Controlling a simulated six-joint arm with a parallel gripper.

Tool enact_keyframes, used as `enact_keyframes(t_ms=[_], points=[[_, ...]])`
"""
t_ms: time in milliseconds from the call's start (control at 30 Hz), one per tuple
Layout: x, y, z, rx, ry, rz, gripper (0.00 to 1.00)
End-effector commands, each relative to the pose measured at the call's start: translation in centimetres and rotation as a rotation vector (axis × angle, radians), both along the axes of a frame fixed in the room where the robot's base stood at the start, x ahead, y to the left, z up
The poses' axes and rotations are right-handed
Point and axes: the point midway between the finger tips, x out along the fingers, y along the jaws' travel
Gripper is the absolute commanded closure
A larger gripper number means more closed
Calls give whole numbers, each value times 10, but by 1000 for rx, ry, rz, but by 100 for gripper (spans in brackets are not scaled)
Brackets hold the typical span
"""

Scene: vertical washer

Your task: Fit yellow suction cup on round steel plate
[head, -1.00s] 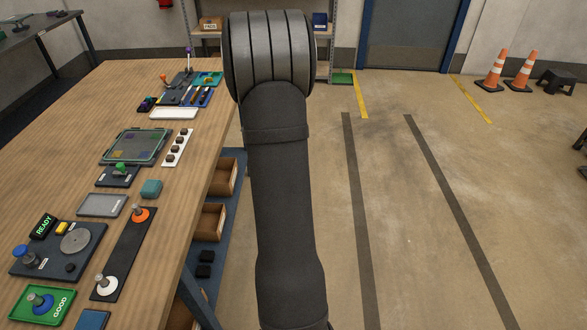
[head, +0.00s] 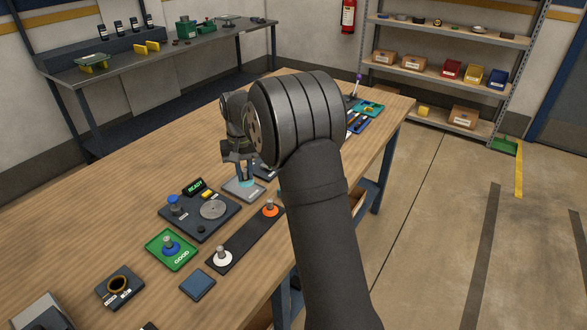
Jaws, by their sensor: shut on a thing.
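The round steel plate (head: 213,210) lies bare on a dark fixture (head: 176,228) with a lit READY sign. My gripper (head: 244,174) points down over the pale grey rectangular plate (head: 237,192), to the right of and beyond the steel plate. It is shut, and a small pale teal patch shows at its fingertips; I cannot tell whether this is the held thing or part of the gripper. I cannot make out a yellow suction cup. Suction cups with an orange base (head: 270,209), a white base (head: 220,260) and a blue base (head: 171,247) show.
The orange and white cups stand on a black strip (head: 245,240); the blue one is on a green GOOD tray (head: 183,262). A blue-knobbed post (head: 174,206) rises left of the steel plate. My arm hides the table's right part. Bare wood (head: 130,185) lies to the left.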

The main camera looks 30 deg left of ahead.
Motion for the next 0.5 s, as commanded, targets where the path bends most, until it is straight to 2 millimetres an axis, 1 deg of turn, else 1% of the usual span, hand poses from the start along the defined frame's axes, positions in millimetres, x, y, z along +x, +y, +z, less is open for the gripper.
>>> enact_keyframes(t_ms=[33,100,200,333,400,500], points=[[-19,15,1,1,-1,44,100],[-41,31,2,0,0,93,100],[-65,47,3,1,-1,147,100],[-85,59,4,0,0,189,100],[-90,61,4,0,0,199,100],[-92,63,1,0,0,203,100]])
